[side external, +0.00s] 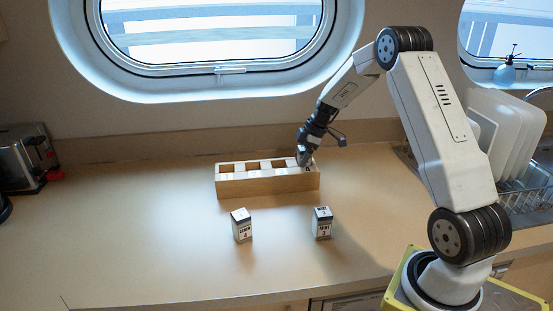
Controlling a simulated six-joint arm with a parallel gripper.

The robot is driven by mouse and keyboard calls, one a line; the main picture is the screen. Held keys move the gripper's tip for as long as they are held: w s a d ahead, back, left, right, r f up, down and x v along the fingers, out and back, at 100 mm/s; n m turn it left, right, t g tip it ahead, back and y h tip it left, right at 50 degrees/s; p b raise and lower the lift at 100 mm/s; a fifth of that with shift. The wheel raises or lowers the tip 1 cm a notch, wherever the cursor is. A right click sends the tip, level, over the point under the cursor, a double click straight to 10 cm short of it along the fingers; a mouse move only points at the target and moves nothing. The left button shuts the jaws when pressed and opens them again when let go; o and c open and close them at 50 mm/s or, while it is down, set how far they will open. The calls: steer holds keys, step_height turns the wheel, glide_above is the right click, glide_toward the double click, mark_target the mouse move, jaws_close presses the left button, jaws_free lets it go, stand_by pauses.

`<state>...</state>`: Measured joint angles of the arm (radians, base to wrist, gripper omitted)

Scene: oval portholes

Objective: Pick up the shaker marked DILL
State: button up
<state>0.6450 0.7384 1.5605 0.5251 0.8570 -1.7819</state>
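My gripper (304,155) points down at the right end of the pale wooden rack (250,187). Its fingertips are small and dark here, and I cannot tell whether they are open or shut. A small light patch shows at the fingertips, but I cannot tell whether it is a shaker. No label reading DILL is legible. Two white box-shaped shakers with dark lettering stand upright on the counter in front of the rack: a left shaker (242,226) and a right shaker (322,224). Their labels are too small to read surely.
The rack has several square openings along its top. A toaster (25,160) stands at the far left. The counter (140,230) is clear at the left and front.

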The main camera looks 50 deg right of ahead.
mark_target(301, 148)
jaws_close()
steer(key=shift+r, duration=0.15)
steer(key=shift+r, duration=1.45)
steer(key=s+a+r, duration=0.5)
steer(key=s+r, duration=0.5)
steer(key=s, duration=0.2)
steer(key=shift+s+a, duration=0.35)
steer(key=shift+a, duration=0.05)
